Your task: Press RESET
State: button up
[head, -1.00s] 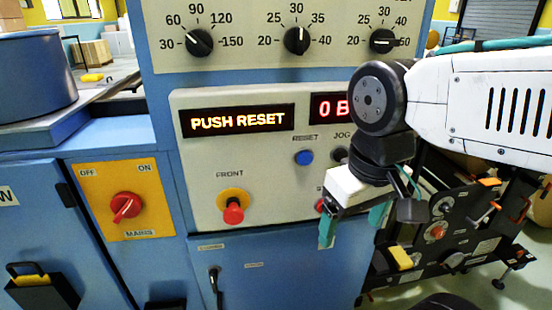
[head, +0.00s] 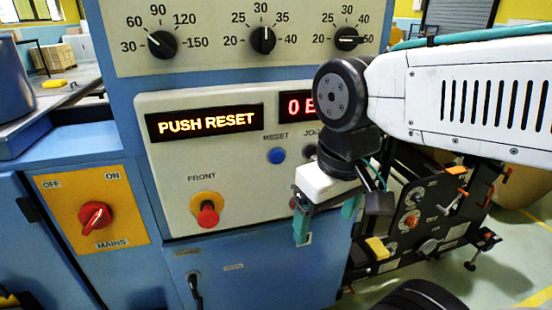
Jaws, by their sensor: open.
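The blue RESET button (head: 277,155) sits on the light grey control panel (head: 230,165), under its RESET label. The lit display (head: 205,123) above it to the left reads PUSH RESET. My gripper (head: 326,224) is open and empty, in front of the panel's lower right corner. It is below and to the right of the RESET button, with its teal fingertips pointing down. My arm and gripper partly hide the second display, the JOG button (head: 310,151) and another red button.
A red FRONT mushroom button (head: 207,214) on a yellow ring sticks out at lower left of the panel. A red MAINS switch (head: 95,216) is on a yellow plate further left. Three dials (head: 262,40) are above. Floor shows at the right.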

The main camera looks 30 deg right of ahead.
dwell(0.3)
grip_shut()
dwell(1.6)
